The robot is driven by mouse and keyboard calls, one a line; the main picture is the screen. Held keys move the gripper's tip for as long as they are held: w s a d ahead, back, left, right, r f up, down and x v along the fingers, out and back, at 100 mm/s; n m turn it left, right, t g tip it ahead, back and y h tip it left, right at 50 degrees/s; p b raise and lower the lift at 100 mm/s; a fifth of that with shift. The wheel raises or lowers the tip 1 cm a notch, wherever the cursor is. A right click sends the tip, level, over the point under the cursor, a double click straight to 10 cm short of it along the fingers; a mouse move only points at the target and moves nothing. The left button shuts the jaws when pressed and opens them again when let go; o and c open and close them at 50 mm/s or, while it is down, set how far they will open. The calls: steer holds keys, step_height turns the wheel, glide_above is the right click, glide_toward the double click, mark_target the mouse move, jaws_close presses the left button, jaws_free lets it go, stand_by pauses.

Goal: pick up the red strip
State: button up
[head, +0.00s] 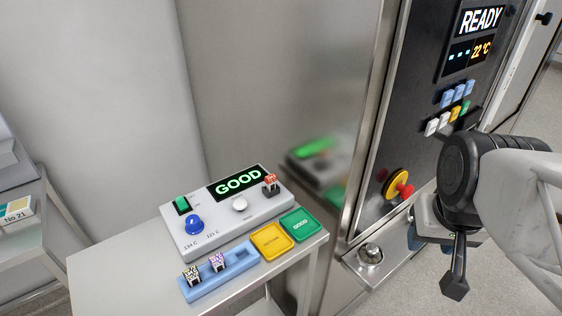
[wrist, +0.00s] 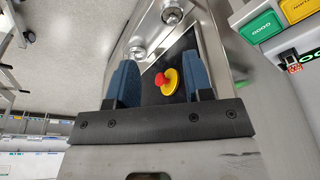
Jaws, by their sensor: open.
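The red strip (head: 270,183) is small, with a red top and a dark lower part. It stands at the right end of the grey tester box (head: 219,235), beside the lit GOOD display. A red item on the box also shows in the wrist view (wrist: 294,67), at the right edge. My gripper (wrist: 160,78) is open, with its two blue fingers apart and nothing between them. In the head view it is at the right, in front of the machine and well away from the strip. My arm partly hides it there.
A blue rack (head: 236,272) holds a black-and-white strip (head: 193,275) and a purple strip (head: 217,262). A yellow tray (head: 271,241) and a green tray (head: 300,225) sit beside it.

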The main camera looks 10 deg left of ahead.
steer(key=shift+r, duration=0.1)
steer(key=w+a+r+m, duration=0.4)
steer(key=a+r, duration=0.1)
steer(key=r, duration=0.3)
steer(key=w+a+r+m, duration=0.35)
steer(key=a+r, duration=0.25)
steer(key=r, duration=0.3)
steer(key=w+a+r+m, duration=0.4)
steer(key=a+r, duration=0.1)
steer(key=r, duration=0.3)
steer(key=n+g, duration=0.3)
glide_above(271, 177)
step_height(271, 177, down, 27)
steer(key=shift+r, duration=0.15)
steer(key=shift+f, duration=1.3)
steer(key=shift+f, duration=0.15)
